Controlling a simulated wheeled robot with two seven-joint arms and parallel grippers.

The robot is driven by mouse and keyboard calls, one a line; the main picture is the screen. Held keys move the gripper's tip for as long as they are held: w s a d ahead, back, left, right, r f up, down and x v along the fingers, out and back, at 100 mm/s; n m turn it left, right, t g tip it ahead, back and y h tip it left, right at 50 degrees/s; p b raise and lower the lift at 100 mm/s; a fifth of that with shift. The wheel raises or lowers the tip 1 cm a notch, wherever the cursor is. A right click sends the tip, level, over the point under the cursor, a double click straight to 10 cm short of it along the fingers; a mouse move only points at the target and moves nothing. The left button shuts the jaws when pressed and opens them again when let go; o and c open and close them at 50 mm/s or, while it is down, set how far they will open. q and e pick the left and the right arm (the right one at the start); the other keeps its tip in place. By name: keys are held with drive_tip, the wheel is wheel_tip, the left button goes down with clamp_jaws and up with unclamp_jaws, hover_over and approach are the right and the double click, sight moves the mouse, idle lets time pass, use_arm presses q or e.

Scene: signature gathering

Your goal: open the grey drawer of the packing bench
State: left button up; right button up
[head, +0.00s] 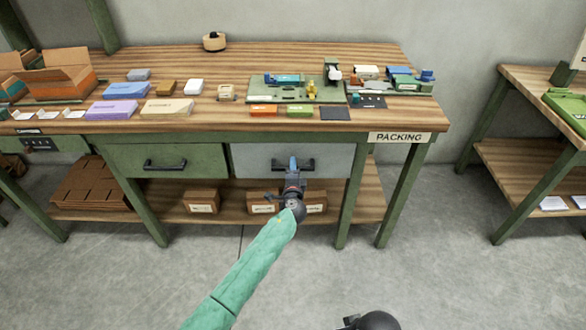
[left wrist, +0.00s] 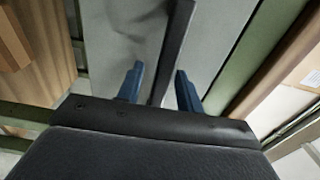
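The grey drawer (head: 255,160) sits under the top of the packing bench (head: 210,136), right of a green drawer, and looks shut. Its dark bar handle (head: 308,165) is partly hidden by my left gripper (head: 293,164). In the left wrist view, the two blue fingers of the left gripper (left wrist: 158,88) stand apart, one on each side of the handle (left wrist: 172,55), with gaps visible. The gripper is open and does not grip the bar. A dark part of my right arm shows at the bottom of the head view; its fingers are out of sight.
The green drawer (head: 170,161) with a dark handle is to the left. Several small brown boxes (head: 201,201) stand on the lower shelf. Packing goods cover the bench top. Another bench (head: 530,85) stands at right, with clear floor between.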

use_arm(q)
clamp_jaws()
drive_tip(key=shift+s, duration=0.15)
